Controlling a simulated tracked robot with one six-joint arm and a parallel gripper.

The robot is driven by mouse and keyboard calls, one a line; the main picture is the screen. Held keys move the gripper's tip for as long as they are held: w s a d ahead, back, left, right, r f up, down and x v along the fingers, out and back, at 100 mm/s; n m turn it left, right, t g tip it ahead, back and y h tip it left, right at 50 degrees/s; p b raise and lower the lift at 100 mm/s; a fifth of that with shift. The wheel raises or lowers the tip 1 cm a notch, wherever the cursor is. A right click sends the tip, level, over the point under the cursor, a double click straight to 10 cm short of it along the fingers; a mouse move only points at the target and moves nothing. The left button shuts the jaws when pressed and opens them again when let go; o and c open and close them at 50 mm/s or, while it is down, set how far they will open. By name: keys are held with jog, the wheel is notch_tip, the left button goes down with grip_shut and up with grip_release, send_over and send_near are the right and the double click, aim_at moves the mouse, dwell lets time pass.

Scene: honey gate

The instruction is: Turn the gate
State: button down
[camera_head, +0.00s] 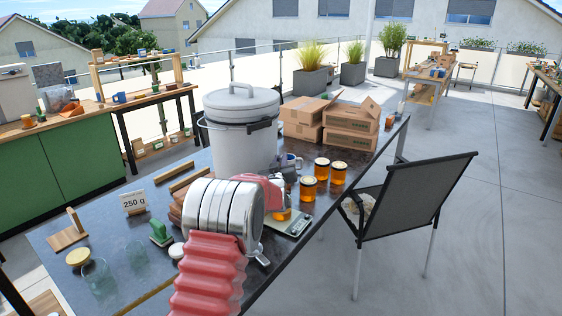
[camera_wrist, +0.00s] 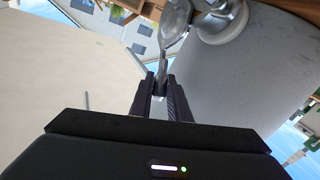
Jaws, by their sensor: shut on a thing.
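The honey tank (camera_head: 240,150) is a tall pale grey bucket with a lid, standing on the dark table (camera_head: 330,215). In the wrist view its curved wall (camera_wrist: 255,95) fills the right side. The metal gate (camera_wrist: 222,22) sticks out of that wall at the top of the wrist view. My gripper (camera_wrist: 161,100) is shut on the gate's metal lever (camera_wrist: 163,68), with one finger on each side. In the head view my red and silver arm hides the gate and most of the gripper. A honey jar (camera_head: 282,214) stands on the scale (camera_head: 292,226), partly hidden by my arm.
Several lidded honey jars (camera_head: 308,188) stand to the right of the scale. Cardboard boxes (camera_head: 350,125) and a blue mug (camera_head: 291,161) are behind. A "250 g" card (camera_head: 134,202) and an empty glass jar (camera_head: 97,278) are at left. A black chair (camera_head: 415,195) stands close at right.

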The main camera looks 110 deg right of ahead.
jog(key=shift+w+a+f, duration=0.1)
jog(key=shift+f, duration=0.05)
dwell(0.4)
jog(key=w+a+f+n+h, duration=0.3)
jog(key=w+f+n+h, duration=0.2)
jog(key=h, duration=0.1)
jog(key=shift+f+g+h, duration=0.3)
jog(key=shift+f+g, duration=0.1)
dwell(0.4)
jog(key=shift+n, duration=0.3)
jog(key=c, duration=1.7)
grip_release()
jog(key=shift+o, duration=0.2)
jog(key=v, duration=1.4)
